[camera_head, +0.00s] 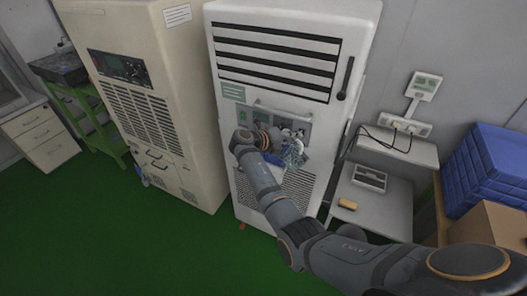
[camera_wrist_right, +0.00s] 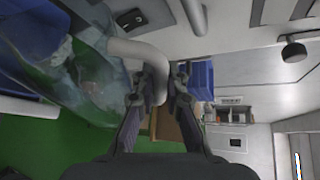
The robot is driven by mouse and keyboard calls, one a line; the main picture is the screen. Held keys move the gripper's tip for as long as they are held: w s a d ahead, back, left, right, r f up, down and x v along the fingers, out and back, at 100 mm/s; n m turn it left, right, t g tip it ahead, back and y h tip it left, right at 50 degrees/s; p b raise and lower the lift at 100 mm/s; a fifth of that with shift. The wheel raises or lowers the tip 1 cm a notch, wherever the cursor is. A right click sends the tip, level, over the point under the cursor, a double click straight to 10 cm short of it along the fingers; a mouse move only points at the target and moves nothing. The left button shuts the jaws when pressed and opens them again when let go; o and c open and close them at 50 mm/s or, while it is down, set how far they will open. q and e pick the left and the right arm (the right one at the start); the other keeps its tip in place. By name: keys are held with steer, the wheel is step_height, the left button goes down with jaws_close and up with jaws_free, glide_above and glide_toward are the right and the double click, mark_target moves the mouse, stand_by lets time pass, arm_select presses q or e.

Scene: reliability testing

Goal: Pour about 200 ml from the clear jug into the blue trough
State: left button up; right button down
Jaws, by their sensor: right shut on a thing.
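My right gripper (camera_head: 292,138) is in front of the white cabinet, at the open recess in its front. It is shut on the handle of the clear jug (camera_head: 294,156). In the right wrist view the jug (camera_wrist_right: 75,75) fills the left side, and its pale handle (camera_wrist_right: 150,55) runs between the fingers of the gripper (camera_wrist_right: 158,85). The jug is see-through, so its tilt and water level are hard to read. A small blue patch (camera_head: 273,158) shows beside the jug; I cannot tell if it is the trough, which is otherwise hidden. My left gripper is out of view.
The white cabinet (camera_head: 275,68) stands beside a beige cabinet (camera_head: 150,110). To the right are a grey side table (camera_head: 375,205), blue crates (camera_head: 485,165) and a cardboard box (camera_head: 490,222). A yellow sponge-like block (camera_head: 347,204) lies on the table. Green floor (camera_head: 130,250) is clear in front.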

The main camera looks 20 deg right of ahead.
mark_target(300, 142)
steer(key=shift+w+a+r+n, duration=0.1)
steer(key=shift+w+a+n, duration=0.1)
steer(key=shift+w+n, duration=0.15)
stand_by(1.8)
steer(key=shift+s+d+r+m+y, duration=0.3)
steer(key=shift+s+d+m, duration=0.1)
steer(key=shift+s+m, duration=0.3)
steer(key=shift+s+d+r+m+t, duration=0.15)
steer(key=shift+s+r+m+t, duration=0.1)
steer(key=shift+s+r+t, duration=0.2)
steer(key=shift+s+d+f+m+t+y, duration=0.2)
steer(key=shift+s+m+t+y, duration=0.15)
steer(key=shift+m, duration=0.25)
steer(key=shift+s+r, duration=0.1)
stand_by(0.8)
